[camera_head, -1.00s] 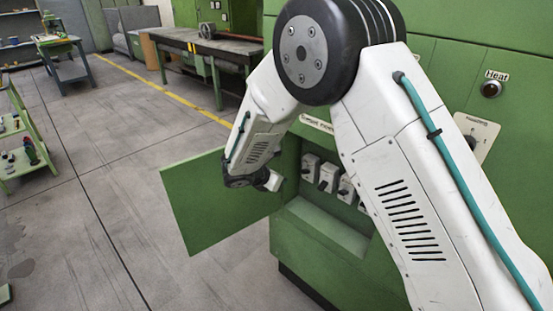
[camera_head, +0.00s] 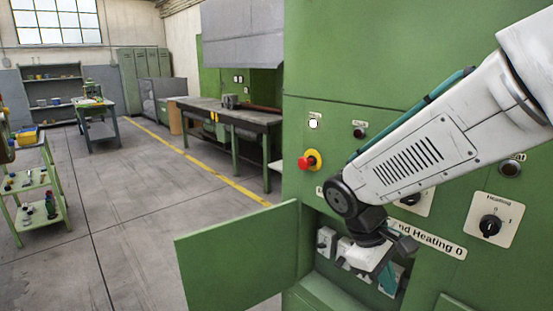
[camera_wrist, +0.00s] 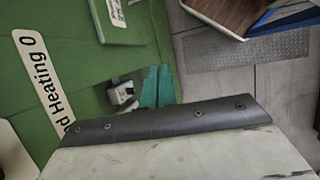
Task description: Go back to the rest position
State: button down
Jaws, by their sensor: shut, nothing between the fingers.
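My gripper (camera_head: 388,280) hangs from my arm at the lower right of the head view, pointing down in front of the open compartment of the green cabinet (camera_head: 325,110). Its teal fingers also show in the wrist view (camera_wrist: 156,88), closed together with nothing held. Part of my gripper and wrist hides some of the white switches (camera_head: 326,241) inside the compartment. I cannot tell the exact gap between gripper and switches. The green compartment door (camera_head: 240,258) stands open to the left, apart from the gripper.
A red emergency button (camera_head: 306,162) and a black rotary knob (camera_head: 490,226) stick out from the cabinet front. A workbench (camera_head: 232,112) stands behind along the wall. A green shelf cart (camera_head: 38,185) is at the left. The grey floor between is clear.

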jog(key=s+d+r+m+t+y, duration=0.1)
jog(key=s+r+m, duration=0.3)
jog(key=s, duration=0.4)
jog(key=s+d+r+m+t+y, duration=0.2)
jog(key=s+d+r+m+y, duration=0.1)
jog(key=s, duration=0.5)
notch_tip(320, 180, up, 2)
jog(key=shift+d+r+m+y, duration=0.1)
jog(key=shift+d+m+y, duration=0.3)
jog(key=shift+d+y, duration=0.15)
jog(key=shift+d, duration=0.1)
